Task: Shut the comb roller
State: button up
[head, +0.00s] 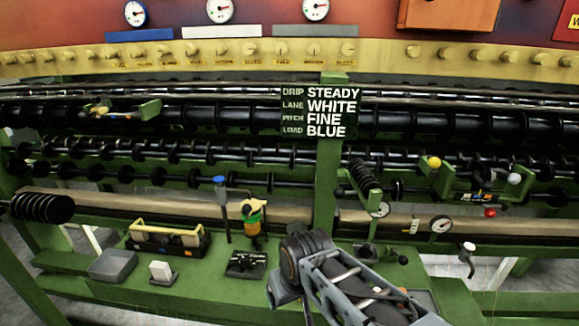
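No part is labelled as the comb roller, so I cannot tell for certain which one it is. A green bracketed unit (447,183) at the right, in front of the dark rollers, carries a yellow ball knob (434,162), a white ball knob (514,179) and a red ball knob (490,212). A ribbed black roller (365,178) sits tilted just right of the green post. Whether either is open or shut is unclear. My grey arm reaches in from the bottom right, below these parts. Its gripper fingers do not show.
A green post (328,190) with a sign (319,112) stands mid-frame.

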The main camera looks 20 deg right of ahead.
aim_at(368, 189)
jog(key=k, duration=0.6)
jog(key=u, duration=0.75)
jog(key=i, duration=1.3)
jog(key=z, duration=0.5)
